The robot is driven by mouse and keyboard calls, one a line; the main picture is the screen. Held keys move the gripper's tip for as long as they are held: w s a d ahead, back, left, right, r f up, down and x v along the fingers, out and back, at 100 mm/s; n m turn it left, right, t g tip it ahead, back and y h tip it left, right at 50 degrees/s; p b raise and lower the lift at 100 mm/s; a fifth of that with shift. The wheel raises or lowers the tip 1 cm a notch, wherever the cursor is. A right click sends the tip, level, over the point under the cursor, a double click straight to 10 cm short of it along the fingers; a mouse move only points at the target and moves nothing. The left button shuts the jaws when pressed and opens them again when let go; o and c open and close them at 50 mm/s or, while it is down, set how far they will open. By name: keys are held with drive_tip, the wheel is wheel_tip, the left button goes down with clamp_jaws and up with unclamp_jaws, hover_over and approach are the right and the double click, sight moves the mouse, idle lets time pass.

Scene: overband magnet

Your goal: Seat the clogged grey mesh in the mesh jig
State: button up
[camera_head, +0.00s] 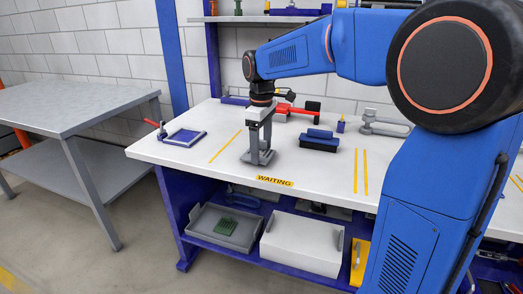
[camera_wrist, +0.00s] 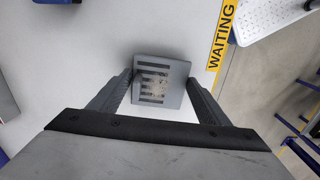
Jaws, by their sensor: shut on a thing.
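My gripper (camera_head: 258,148) points down over the front middle of the white workbench, behind the WAITING label. It is shut on the clogged grey mesh. In the wrist view the grey mesh (camera_wrist: 160,86) is a square plate with dark slots and brown dirt, between the two fingers. It also shows low between the fingers in the head view (camera_head: 259,157). Whether it touches the bench top is hard to tell. A blue-framed flat fixture with a red handle, which looks like the mesh jig (camera_head: 186,137), lies on the bench to the left, apart from my gripper.
A blue-and-black brush (camera_head: 319,141) lies right of my gripper, with a red tool (camera_head: 297,111) behind and a grey clamp-like tool (camera_head: 382,124) farther right. Yellow lines mark the white bench (camera_head: 215,167). A grey bin (camera_head: 205,232) and white box (camera_head: 300,245) sit below.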

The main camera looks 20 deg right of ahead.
sight(262, 154)
drive_tip(key=shift+f, duration=0.45)
drive_tip(key=shift+f, duration=0.2)
drive_tip(key=o, duration=1.1)
drive_tip(key=shift+c, duration=0.2)
wheel_tip(262, 154, up, 17)
drive_tip(key=s+d+f+m+t, duration=0.1)
drive_tip(key=s+d+f+m, duration=0.1)
drive_tip(key=s+f, duration=0.5)
drive_tip(key=s+d+f+m+t, duration=0.2)
drive_tip(key=s+f, duration=0.6)
drive_tip(key=s, duration=0.5)
drive_tip(key=s+d+f+m+t, duration=0.1)
drive_tip(key=s+d+f+m, duration=0.2)
drive_tip(key=s+f+m, duration=0.3)
drive_tip(key=s+f, duration=0.1)
drive_tip(key=s, duration=0.4)
drive_tip(key=shift+d+f+t, duration=0.3)
drive_tip(key=shift+d+t, duration=0.05)
drive_tip(key=shift+t, duration=0.05)
